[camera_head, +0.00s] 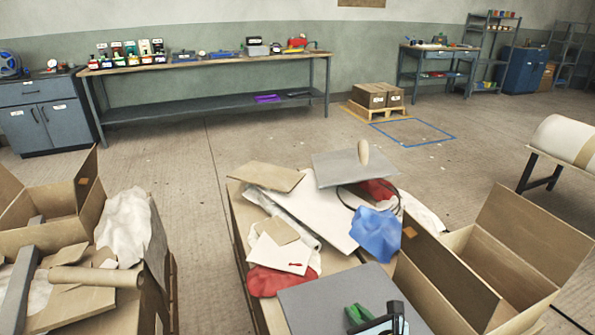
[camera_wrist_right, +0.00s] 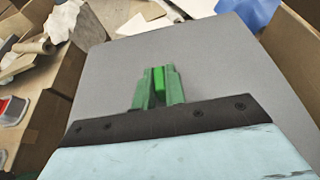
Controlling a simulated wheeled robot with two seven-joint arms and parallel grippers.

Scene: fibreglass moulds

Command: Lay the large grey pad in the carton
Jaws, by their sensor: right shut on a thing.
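The large grey pad (camera_head: 325,297) is a flat sheet low in the head view, over the near part of the cluttered table. It fills much of the right wrist view (camera_wrist_right: 215,65). My right gripper (camera_head: 357,314), with green fingers, is shut on the pad; its fingers also show in the wrist view (camera_wrist_right: 158,84). An open carton (camera_head: 535,295) with raised flaps is just right of the pad. Its inside is partly visible and the part seen looks bare.
A table at centre holds a pile with a smaller grey sheet (camera_head: 345,165), blue cloth (camera_head: 377,235), red cloth (camera_head: 268,281) and white sheets. Another open carton (camera_head: 75,205) and a cardboard roll (camera_head: 95,276) are at left. A floor gap separates the tables.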

